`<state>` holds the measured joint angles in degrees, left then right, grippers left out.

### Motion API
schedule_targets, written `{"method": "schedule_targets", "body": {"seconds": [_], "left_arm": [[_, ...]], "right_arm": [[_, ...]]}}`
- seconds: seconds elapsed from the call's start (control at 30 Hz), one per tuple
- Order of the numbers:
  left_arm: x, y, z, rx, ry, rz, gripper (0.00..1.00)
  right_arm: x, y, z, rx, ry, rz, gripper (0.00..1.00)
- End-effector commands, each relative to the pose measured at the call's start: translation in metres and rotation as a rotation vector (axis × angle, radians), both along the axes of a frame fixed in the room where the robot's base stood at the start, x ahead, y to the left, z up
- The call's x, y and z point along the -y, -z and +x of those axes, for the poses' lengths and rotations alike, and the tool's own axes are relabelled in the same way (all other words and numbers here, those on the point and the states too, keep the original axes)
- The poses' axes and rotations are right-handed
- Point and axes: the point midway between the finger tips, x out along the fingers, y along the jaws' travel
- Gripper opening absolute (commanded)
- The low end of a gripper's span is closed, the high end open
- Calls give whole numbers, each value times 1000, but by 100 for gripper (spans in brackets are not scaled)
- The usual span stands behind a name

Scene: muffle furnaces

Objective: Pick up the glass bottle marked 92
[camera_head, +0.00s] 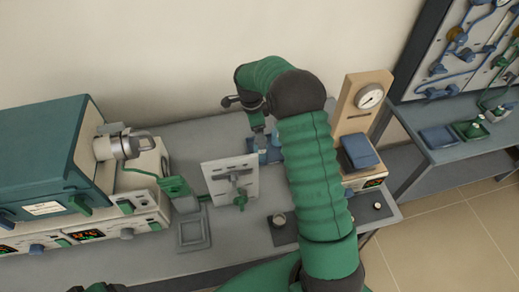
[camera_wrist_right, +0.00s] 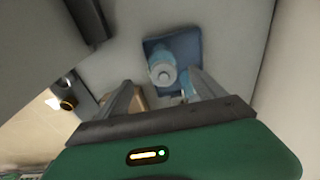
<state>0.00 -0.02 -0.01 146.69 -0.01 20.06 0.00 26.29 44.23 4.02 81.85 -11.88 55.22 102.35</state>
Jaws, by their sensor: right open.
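A pale blue glass bottle (camera_wrist_right: 163,73) with a round, light top stands on a blue tray (camera_wrist_right: 184,45) in the right wrist view. Its marking cannot be read. My right gripper (camera_wrist_right: 160,80) is open, with one finger on each side of the bottle's top in the picture; I cannot tell how far apart they are in depth. In the head view my right gripper (camera_head: 259,130) points down over the blue tray (camera_head: 272,154), against the back wall side of the bench. My own arm hides part of the tray there.
A teal furnace (camera_head: 45,150) stands at the left. A white upright panel (camera_head: 230,180) with a green handle stands left of the tray. A wooden stand with a dial (camera_head: 369,97) is at the right. The bench (camera_head: 190,262) is bare at its front left.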

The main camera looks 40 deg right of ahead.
Motion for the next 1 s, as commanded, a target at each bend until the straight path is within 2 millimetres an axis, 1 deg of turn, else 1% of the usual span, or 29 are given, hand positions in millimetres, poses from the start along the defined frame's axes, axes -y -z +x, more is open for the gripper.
{"method": "schedule_targets", "body": {"seconds": [0.03, 0.23, 0.43, 0.53, 0.7, 0.77, 1.0], "left_arm": [[0, 0, 0, 0, 0, 0, 82], [0, -2, 0, 0, 0, 0, 82], [0, -6, 0, 0, 0, 0, 82], [0, -6, 0, 0, 0, 0, 82], [0, -6, 0, 0, 0, 0, 82], [0, -6, 0, 0, 0, 0, 82], [0, -6, 0, 0, 0, 0, 82]], "right_arm": [[2, 10, -1, -3, 1, 2, 79], [6, 31, -3, -1, 1, 3, 79], [12, 66, -2, 0, 0, 2, 79], [13, 73, -2, 2, 2, 3, 79], [12, 73, -2, 2, 1, 0, 79], [12, 73, -2, 2, 1, 0, 73], [13, 73, -2, 2, 1, 1, 41]]}}
